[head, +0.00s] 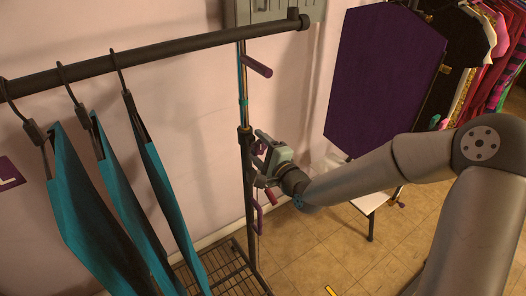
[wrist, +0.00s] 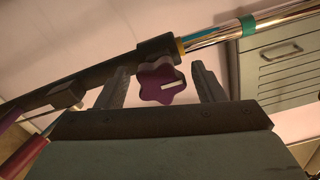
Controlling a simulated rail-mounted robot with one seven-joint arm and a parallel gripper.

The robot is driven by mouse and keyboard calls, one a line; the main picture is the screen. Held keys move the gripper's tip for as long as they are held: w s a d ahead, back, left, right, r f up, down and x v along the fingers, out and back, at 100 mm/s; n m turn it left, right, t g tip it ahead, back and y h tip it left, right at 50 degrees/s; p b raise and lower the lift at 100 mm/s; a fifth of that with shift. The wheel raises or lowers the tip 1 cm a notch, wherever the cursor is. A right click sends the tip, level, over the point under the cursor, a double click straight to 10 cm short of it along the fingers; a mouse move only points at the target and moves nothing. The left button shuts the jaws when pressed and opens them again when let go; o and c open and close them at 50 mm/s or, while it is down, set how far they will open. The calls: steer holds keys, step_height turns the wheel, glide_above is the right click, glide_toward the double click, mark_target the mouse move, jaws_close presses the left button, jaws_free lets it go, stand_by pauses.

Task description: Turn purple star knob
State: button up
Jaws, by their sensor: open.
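The purple star knob (wrist: 162,82) shows in the wrist view, with a white mark on its face. It sits at the black collar (wrist: 156,48) of the rack's post. My gripper (wrist: 162,84) is open, with one finger left of the knob and one right of it. A gap shows on each side, so the fingers appear apart from it. In the head view my gripper (head: 259,146) is at the upright post, just below the collar (head: 245,131). The knob cannot be made out clearly there.
Teal garments (head: 110,205) hang from the black top rail (head: 160,53) at the left. A purple handle (head: 257,66) sticks out above my gripper. A wire shelf (head: 215,268) is below. A purple ironing board (head: 382,80) stands at the right. A grey wall box (wrist: 282,65) is behind.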

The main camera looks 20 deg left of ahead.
steer(key=p+v, duration=1.4)
steer(key=v, duration=0.3)
steer(key=shift+d, duration=0.2)
steer(key=shift+s, duration=0.15)
